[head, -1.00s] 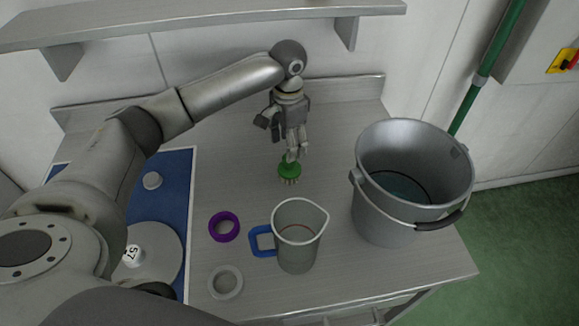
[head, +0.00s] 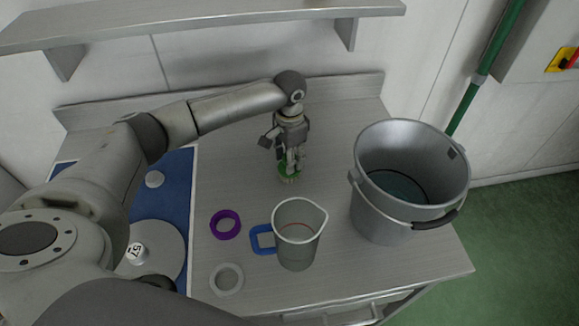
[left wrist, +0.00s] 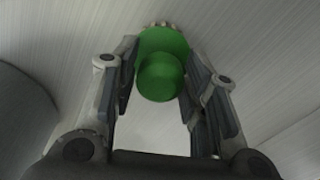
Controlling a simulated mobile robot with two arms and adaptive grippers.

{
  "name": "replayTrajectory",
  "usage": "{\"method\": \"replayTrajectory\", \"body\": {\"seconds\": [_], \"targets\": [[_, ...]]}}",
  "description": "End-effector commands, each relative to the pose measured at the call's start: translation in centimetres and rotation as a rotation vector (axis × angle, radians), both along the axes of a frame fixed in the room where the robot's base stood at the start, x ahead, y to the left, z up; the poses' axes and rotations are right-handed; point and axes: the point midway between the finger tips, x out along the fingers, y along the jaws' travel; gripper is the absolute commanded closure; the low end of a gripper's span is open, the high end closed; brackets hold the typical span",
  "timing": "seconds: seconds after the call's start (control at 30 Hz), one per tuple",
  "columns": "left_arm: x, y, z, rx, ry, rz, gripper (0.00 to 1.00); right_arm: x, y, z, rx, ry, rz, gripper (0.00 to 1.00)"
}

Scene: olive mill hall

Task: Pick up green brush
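The green brush (head: 290,175) stands on the steel table with its bristles down, mostly hidden behind my left gripper (head: 289,162) in the head view. In the left wrist view, the brush's round green knob (left wrist: 160,77) and wider green base lie between the two fingers of my left gripper (left wrist: 161,70). The fingers are spread, one on each side of the brush. I see no clear sign that they squeeze it. My right gripper is not in view.
A metal bucket (head: 390,215) stands to the right. A measuring jug (head: 297,250) with a blue handle stands in front, near a purple ring (head: 225,224) and a pale ring (head: 226,279). A blue mat (head: 178,190) lies left. A shelf (head: 200,22) hangs above.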

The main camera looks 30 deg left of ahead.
Motion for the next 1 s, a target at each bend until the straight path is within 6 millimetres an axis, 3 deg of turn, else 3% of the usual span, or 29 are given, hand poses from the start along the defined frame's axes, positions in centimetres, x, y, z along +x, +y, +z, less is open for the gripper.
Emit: {"method": "replayTrajectory", "body": {"seconds": [0.03, 0.23, 0.67, 0.8, 1.0], "targets": [[0.0, 0.0, 0.0, 0.0, 0.0, 0.0, 0.71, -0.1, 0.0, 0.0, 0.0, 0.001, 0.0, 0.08], [0.0, 0.0, 0.1, -0.001, -0.001, 0.0, 0.94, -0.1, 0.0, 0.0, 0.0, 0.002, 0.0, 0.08], [0.1, 0.0, 1.2, -0.001, -0.004, 0.0, 0.94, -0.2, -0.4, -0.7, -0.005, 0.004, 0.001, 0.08], [0.1, 0.0, 3.1, -0.002, -0.006, 0.0, 0.94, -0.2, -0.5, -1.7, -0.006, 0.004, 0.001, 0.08], [-2.0, -1.9, 6.3, -0.003, -0.005, -0.005, 0.94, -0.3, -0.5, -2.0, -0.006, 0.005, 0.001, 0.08]]}}
